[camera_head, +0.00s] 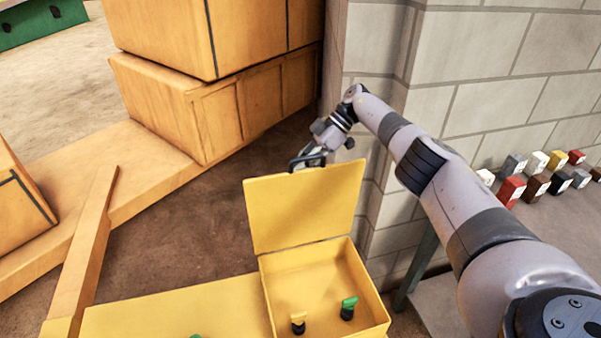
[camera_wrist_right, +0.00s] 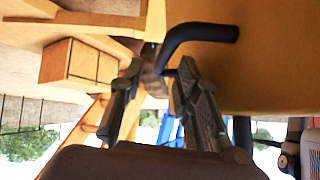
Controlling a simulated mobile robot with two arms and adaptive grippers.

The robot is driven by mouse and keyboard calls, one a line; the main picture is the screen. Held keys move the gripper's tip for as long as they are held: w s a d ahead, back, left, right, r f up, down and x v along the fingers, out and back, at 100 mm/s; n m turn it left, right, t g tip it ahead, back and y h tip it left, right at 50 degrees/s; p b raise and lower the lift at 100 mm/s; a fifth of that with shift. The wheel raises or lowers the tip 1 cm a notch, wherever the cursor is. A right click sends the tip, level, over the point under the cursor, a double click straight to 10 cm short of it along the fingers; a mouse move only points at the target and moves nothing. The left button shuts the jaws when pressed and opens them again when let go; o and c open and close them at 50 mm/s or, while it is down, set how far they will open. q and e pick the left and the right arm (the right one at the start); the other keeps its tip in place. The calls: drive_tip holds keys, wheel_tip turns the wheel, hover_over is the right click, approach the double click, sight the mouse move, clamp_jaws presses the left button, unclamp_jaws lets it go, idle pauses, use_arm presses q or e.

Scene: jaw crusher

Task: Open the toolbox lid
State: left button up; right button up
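The yellow toolbox (camera_head: 367,287) stands at the bottom centre of the head view. Its lid (camera_head: 305,207) is raised, standing roughly upright and leaning slightly back, so the inside shows. My right gripper (camera_head: 308,158) is at the lid's top edge, partly hidden behind it. In the right wrist view, the right gripper (camera_wrist_right: 158,82) has its fingers apart, with a dark bent handle (camera_wrist_right: 205,33) just beyond them and near the right finger. The handle is beside the yellow lid surface (camera_wrist_right: 270,60). I cannot tell if they touch. My left gripper is not in view.
A yellow-topped knob (camera_head: 298,322) and a green-topped knob (camera_head: 348,308) are in the toolbox. A block wall (camera_head: 460,60) stands close behind my right arm. Wooden crates (camera_head: 215,110) are at the back left. Small coloured blocks (camera_head: 511,190) line the right.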

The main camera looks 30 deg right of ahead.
wheel_tip(320, 180, up, 8)
drive_tip(key=shift+f, duration=0.2)
drive_tip(key=shift+s, duration=0.1)
idle(0.3)
